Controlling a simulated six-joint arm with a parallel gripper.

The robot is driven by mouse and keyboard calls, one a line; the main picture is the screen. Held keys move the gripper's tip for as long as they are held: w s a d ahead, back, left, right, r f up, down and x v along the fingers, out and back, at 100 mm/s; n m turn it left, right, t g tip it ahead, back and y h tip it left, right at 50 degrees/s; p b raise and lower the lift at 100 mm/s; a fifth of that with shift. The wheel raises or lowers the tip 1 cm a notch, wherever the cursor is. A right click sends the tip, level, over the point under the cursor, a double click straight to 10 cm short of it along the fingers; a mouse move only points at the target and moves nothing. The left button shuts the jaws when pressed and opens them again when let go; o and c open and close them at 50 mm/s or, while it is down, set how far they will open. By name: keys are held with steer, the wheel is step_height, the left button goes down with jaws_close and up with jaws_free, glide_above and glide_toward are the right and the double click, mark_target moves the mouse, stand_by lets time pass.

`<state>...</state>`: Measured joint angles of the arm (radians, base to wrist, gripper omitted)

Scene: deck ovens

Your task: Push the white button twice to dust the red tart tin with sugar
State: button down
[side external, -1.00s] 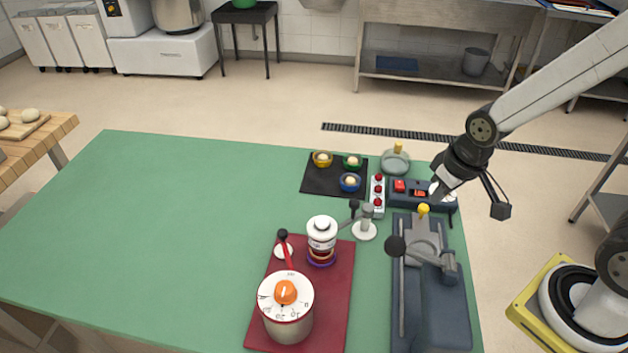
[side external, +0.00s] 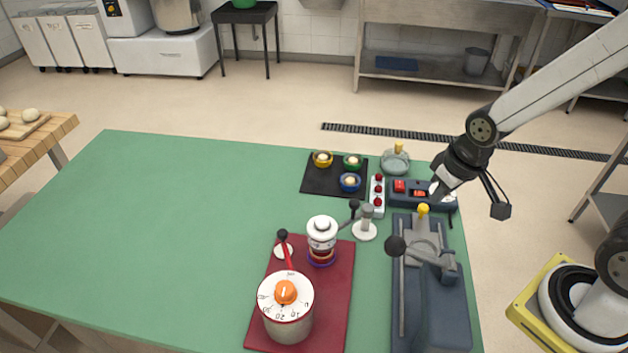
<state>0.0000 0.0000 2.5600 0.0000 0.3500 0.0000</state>
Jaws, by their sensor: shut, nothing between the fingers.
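My gripper (side external: 439,194) is shut and empty, pointing down at the right end of a dark control box. The white button (side external: 434,187) is a pale round shape on that box, partly hidden behind my fingertips. The fingertips are at or just above it; I cannot tell whether they touch or press it. A white-topped jar (side external: 321,230) stands on the dark red mat. Something red (side external: 320,254) shows low in or under the jar, above a purple ring; I cannot tell whether it is the red tart tin.
Yellow (side external: 323,159), green (side external: 352,163) and blue (side external: 350,183) tins sit on a black mat (side external: 318,187). A white strip with red buttons (side external: 377,196) and a grey lever device (side external: 430,285) stand near the box. A pot-like timer (side external: 287,312) is on the red mat. The table's left is clear.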

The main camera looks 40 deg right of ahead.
stand_by(0.3)
step_height(320, 180, up, 4)
steer(key=m+t+y, duration=0.3)
steer(key=m+t, duration=0.2)
steer(key=t, duration=0.1)
glide_above(326, 224)
steer(key=shift+a, duration=0.1)
steer(key=shift+f, duration=0.1)
steer(key=shift+f, duration=4.25)
steer(key=shift+f, duration=0.9)
steer(key=shift+r, duration=0.85)
